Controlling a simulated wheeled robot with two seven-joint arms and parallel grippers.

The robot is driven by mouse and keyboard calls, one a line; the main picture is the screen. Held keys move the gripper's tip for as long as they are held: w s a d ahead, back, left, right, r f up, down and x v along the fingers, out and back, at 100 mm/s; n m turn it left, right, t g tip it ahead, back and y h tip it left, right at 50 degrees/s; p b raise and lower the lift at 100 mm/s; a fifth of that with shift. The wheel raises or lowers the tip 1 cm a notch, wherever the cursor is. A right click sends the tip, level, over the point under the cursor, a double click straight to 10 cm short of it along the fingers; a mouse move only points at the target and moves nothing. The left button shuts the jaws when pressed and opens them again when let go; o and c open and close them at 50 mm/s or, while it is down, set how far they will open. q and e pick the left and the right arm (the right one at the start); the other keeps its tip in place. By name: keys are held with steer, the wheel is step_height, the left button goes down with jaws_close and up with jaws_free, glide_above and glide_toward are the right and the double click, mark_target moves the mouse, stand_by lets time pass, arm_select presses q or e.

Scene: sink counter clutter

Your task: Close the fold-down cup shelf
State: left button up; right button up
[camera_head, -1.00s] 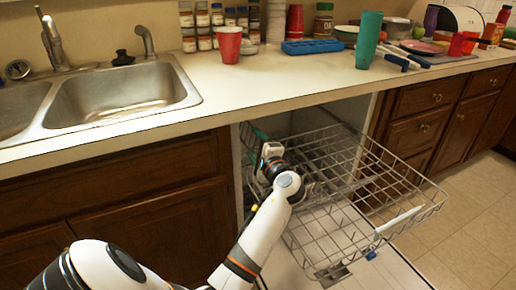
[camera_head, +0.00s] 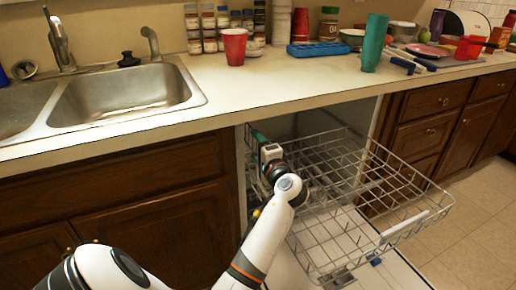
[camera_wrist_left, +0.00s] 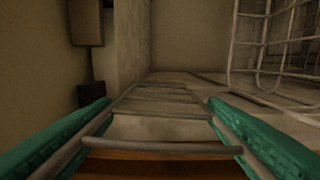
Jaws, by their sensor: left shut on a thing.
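The cup shelf (camera_wrist_left: 165,113) is a narrow grey wire rack like a ladder, seen in the left wrist view between my teal fingers. My left gripper (camera_wrist_left: 160,130) has one finger along each side of it and is shut on it. In the head view my left gripper (camera_head: 258,137) reaches into the left side of the upper dishwasher rack (camera_head: 405,220), which is pulled out. The shelf is mostly hidden there behind the gripper and wrist. My right gripper is not in view.
The open dishwasher door lies below the rack. Wooden cabinets (camera_head: 150,195) flank the opening. Above are the counter (camera_head: 290,85), a sink (camera_head: 120,95), a red cup (camera_head: 234,47), a teal cup (camera_head: 373,43) and other clutter. Rack wires (camera_wrist_left: 285,50) stand at right in the wrist view.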

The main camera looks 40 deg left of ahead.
arm_select(q)
steer(key=shift+f, duration=0.1)
steer(key=o, duration=1.4)
steer(key=shift+s+d, duration=0.2)
steer(key=shift+d, duration=0.35)
steer(key=p+v, duration=0.1)
steer(key=v, duration=1)
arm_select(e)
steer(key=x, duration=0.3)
arm_select(q)
steer(key=shift+a, duration=0.1)
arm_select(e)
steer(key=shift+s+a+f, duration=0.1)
